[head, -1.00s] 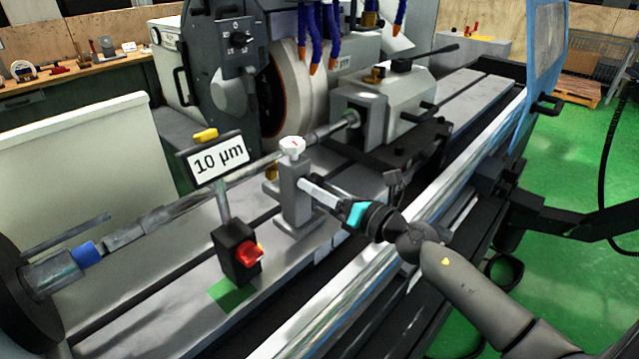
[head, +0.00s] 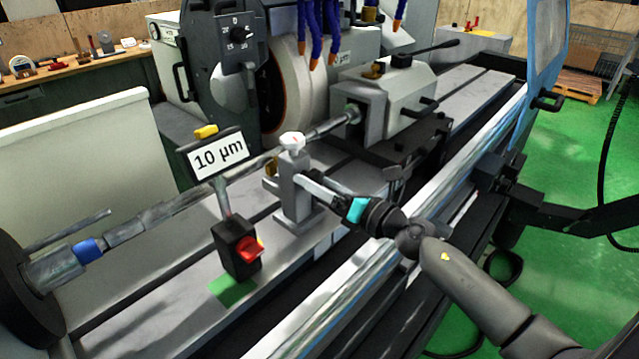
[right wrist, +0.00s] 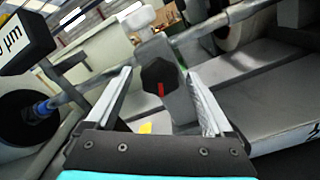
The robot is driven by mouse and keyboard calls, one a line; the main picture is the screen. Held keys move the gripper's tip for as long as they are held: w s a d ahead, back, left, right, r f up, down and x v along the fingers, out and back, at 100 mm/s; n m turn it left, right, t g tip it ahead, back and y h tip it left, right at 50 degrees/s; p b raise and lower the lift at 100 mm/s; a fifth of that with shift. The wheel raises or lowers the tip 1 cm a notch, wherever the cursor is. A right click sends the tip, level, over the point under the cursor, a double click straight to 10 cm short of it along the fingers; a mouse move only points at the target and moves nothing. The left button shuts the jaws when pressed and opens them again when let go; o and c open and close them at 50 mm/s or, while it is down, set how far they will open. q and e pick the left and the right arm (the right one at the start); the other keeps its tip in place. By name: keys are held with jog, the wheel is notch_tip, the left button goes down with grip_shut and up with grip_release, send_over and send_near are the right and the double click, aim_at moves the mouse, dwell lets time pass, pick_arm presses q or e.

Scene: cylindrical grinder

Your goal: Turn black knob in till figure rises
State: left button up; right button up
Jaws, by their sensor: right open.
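The black knob (right wrist: 160,84) with a red mark sits on the front of a light grey post (head: 293,195). It shows in the right wrist view and is hidden behind my gripper in the head view. My right gripper (head: 305,183) is open at the post. In the right wrist view its two fingers (right wrist: 160,74) lie left and right of the knob, with a gap seen on each side. The figure on the sign (head: 218,155) reads "10 µm". My left gripper is not in view.
A black box with a red knob (head: 248,249) stands under the sign, left of the post. A long workpiece bar (head: 200,192) runs behind the post. Blue hoses (head: 316,35) hang over the grinding wheel. A bright rail (head: 350,270) runs along the front.

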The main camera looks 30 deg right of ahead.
jog(key=shift+s, duration=0.15)
jog(key=b+v, duration=0.3)
jog(key=v, duration=1)
jog(key=shift+s+d, duration=0.15)
jog(key=shift+s, duration=0.05)
jog(key=shift+s+d, duration=0.25)
jog(key=shift+s, duration=0.45)
dwell(1.5)
